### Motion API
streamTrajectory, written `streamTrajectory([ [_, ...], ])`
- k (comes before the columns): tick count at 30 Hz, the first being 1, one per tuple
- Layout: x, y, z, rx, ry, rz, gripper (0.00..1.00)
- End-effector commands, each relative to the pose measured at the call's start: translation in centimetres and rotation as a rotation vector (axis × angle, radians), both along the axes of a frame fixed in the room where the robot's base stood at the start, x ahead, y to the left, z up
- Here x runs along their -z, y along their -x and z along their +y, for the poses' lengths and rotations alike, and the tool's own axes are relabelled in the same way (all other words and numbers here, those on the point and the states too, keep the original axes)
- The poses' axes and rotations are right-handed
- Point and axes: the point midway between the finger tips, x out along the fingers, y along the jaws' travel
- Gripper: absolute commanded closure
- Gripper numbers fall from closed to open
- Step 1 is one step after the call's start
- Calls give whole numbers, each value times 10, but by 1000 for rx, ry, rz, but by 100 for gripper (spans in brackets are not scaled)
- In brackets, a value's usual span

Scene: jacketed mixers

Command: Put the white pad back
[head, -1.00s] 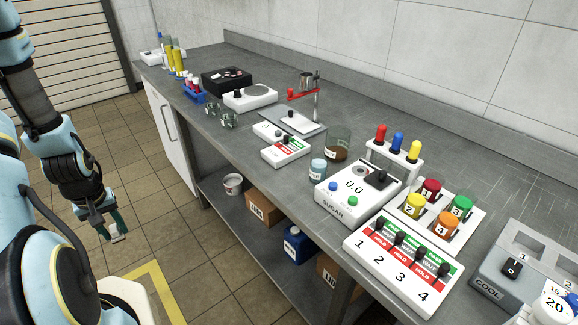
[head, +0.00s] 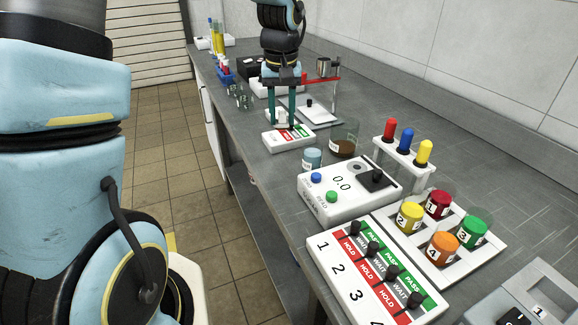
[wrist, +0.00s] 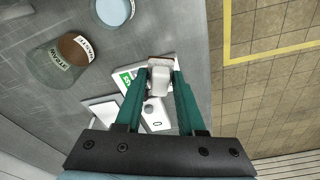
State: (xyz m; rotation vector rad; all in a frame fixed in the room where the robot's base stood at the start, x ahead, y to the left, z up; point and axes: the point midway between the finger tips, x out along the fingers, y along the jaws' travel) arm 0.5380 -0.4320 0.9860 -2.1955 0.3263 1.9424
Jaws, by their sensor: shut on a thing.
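My gripper (head: 281,121) is over the bench, fingers pointing down, shut on the small white pad (head: 281,116). The pad shows between the green fingertips in the wrist view (wrist: 160,80), with a dull reddish edge at its far end. Just below or beside it is a small white panel with red and green fields (head: 289,138); it also shows partly behind the pad and fingers in the wrist view (wrist: 128,78). I cannot tell whether the pad touches the panel. The panel's far part is hidden by the gripper in the head view.
A pale plate (head: 320,115) and a stand with a red arm (head: 321,78) are just behind my gripper. A brown-filled beaker (head: 343,141) and a blue cup (head: 312,159) stand nearby. The SUGAR scale (head: 343,187) is closer. Bench edge and floor lie beside the panel.

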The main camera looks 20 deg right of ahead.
Motion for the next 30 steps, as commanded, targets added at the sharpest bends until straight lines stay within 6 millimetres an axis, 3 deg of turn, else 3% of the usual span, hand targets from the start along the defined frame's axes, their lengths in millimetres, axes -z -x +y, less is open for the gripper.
streamTrajectory([
  [4,-4,10,-12,15,-3,-1,100],
  [12,40,12,-12,16,-5,3,100],
  [23,82,11,-12,16,-4,1,100],
  [30,89,11,-13,14,-1,-1,100],
])
